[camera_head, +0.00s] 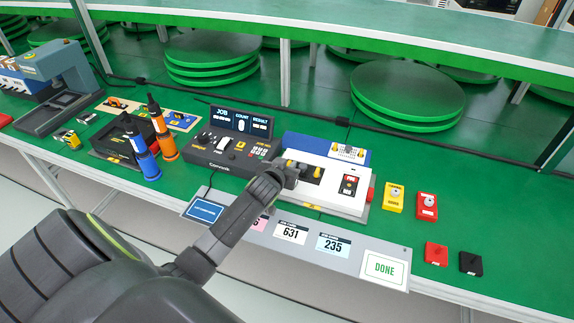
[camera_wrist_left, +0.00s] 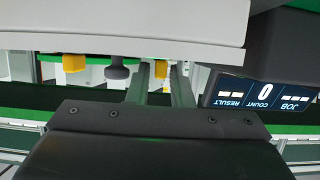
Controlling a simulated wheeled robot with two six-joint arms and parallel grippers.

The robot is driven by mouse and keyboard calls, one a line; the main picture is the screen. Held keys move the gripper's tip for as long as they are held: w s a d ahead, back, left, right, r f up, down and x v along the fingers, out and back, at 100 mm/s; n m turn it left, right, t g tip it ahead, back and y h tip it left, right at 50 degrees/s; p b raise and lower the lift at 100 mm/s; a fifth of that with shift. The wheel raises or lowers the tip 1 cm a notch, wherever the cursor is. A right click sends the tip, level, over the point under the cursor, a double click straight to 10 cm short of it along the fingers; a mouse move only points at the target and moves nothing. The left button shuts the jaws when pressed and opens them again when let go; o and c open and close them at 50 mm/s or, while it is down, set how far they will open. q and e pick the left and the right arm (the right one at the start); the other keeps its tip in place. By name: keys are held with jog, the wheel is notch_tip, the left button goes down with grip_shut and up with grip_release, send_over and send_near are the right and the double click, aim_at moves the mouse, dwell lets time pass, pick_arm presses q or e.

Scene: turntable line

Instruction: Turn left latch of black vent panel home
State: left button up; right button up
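A white machine (camera_head: 338,194) stands right of centre, with yellow latch-like pieces (camera_head: 317,172) and dark parts on its face. I cannot make out the black vent panel clearly; my left arm covers part of that face. My left gripper (camera_head: 290,176) is at the left side of this face. In the left wrist view, which looks upside down, my left gripper's fingers (camera_wrist_left: 163,85) stand apart with a yellow piece (camera_wrist_left: 162,76) seen between them. I cannot tell whether they touch it. A dark round knob (camera_wrist_left: 118,69) and another yellow block (camera_wrist_left: 75,63) are beside them. My right gripper is not in view.
A dark console with a job display (camera_head: 240,122) stands left of the machine. Blue (camera_head: 143,158) and orange (camera_head: 164,142) tools stand farther left. Yellow (camera_head: 394,197) and red (camera_head: 427,206) boxes are at the right. Number cards and a DONE plate (camera_head: 384,270) line the front edge.

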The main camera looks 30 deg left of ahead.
pick_arm(q)
grip_shut()
